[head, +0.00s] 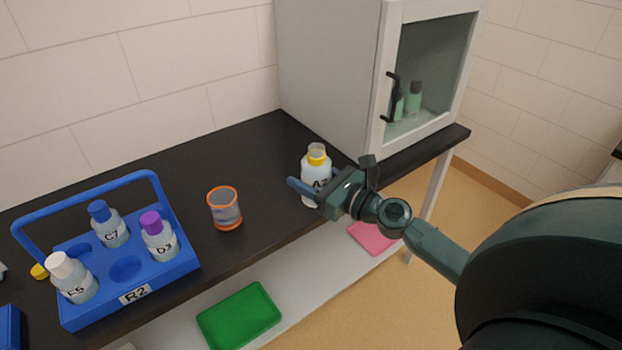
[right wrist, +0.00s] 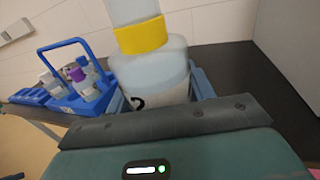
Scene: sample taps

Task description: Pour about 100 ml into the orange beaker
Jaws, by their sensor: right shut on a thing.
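The orange beaker (head: 226,216) is clear with an orange rim and base. It stands upright on the dark bench; greyish content shows low inside, but its amount is hard to read. My right gripper (head: 316,190) is shut on a clear bottle (head: 317,166) with a yellow collar and a partly hidden label, to the right of the beaker. The bottle (right wrist: 155,78) looks upright between the fingers in the right wrist view. I cannot tell whether its base touches the bench. My left gripper is not in view.
A blue carrier (head: 183,268) marked R2 holds bottles with white, blue and purple caps. A yellow cap (head: 39,271) lies by it. A grey cabinet (head: 330,75) stands behind the bottle. A green tray (head: 240,315) lies on the shelf below. Bench between beaker and bottle is clear.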

